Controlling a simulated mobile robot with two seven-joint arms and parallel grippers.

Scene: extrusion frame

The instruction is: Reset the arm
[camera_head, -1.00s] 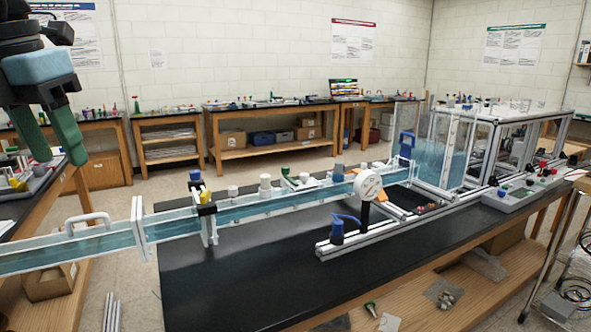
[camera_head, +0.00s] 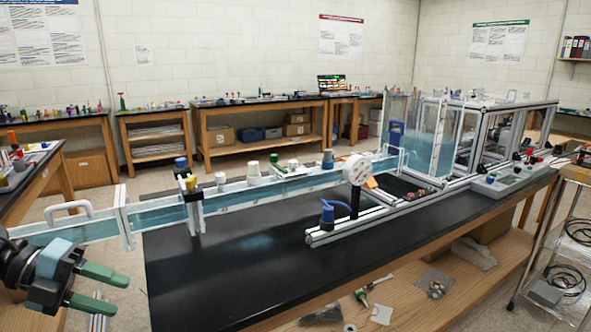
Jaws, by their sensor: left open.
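My left gripper (camera_head: 121,292) is at the lower left, with its two green fingers spread apart and pointing right. Nothing is between the fingers. It appears in front of the left end of the long clear water channel (camera_head: 160,216), left of the black bench top; I cannot tell how far apart they are. The aluminium extrusion frame (camera_head: 482,140) stands at the right end of the bench, well away from the gripper. My right gripper is not in view.
The black bench top (camera_head: 225,270) is clear at its front left. A round white gauge (camera_head: 357,170) and a blue fitting (camera_head: 327,214) stand mid-bench. A grey control box (camera_head: 510,178) sits at the right. A wire cart (camera_head: 560,245) stands at the right edge.

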